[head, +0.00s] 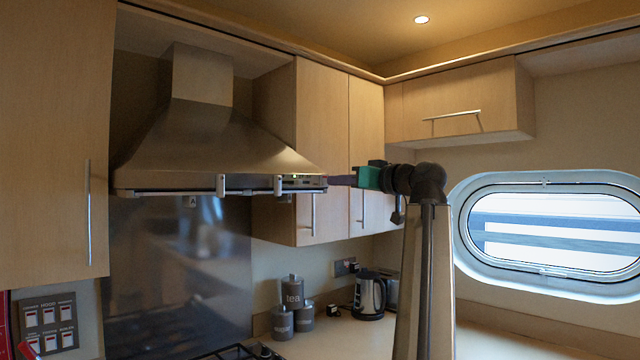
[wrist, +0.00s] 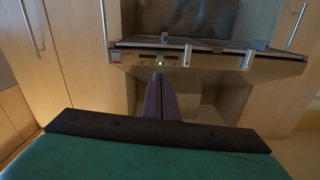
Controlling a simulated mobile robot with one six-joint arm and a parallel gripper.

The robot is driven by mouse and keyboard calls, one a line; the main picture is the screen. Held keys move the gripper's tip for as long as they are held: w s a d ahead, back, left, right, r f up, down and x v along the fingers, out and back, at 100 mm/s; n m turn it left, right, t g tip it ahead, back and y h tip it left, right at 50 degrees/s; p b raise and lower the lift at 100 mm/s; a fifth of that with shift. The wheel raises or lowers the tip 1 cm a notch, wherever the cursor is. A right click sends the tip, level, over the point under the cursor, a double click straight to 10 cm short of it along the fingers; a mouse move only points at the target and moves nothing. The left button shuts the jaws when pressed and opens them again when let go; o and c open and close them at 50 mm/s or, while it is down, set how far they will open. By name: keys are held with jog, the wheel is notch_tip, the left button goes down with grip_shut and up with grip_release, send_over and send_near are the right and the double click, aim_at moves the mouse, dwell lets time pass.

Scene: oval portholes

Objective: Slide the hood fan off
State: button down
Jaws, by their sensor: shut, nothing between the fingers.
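The steel range hood (head: 205,145) hangs on the wall at the left in the head view. Its control strip (head: 300,181) is at the right end of the front edge. My gripper (head: 331,181) is shut and empty. Its fingertips are at the right end of the strip in the head view. In the wrist view the shut fingers (wrist: 160,78) point at the strip just beside the light. I cannot tell whether they touch it.
Wall cabinets (head: 322,150) stand right behind the hood's right end, and a tall cabinet door (head: 55,140) is at the left. Below are canisters (head: 292,292), a kettle (head: 369,295) and a hob (head: 240,352). An oval porthole (head: 462,235) is at the right.

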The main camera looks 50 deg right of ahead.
jog(key=w+d+m+y+p, duration=0.1)
jog(key=d+m+y, duration=0.3)
jog(key=d+m, duration=0.6)
jog(key=w+m, duration=0.1)
jog(key=m, duration=0.3)
jog(key=shift+w+f+p, duration=0.15)
jog(key=shift+w+p, duration=0.05)
jog(key=shift+p, duration=0.2)
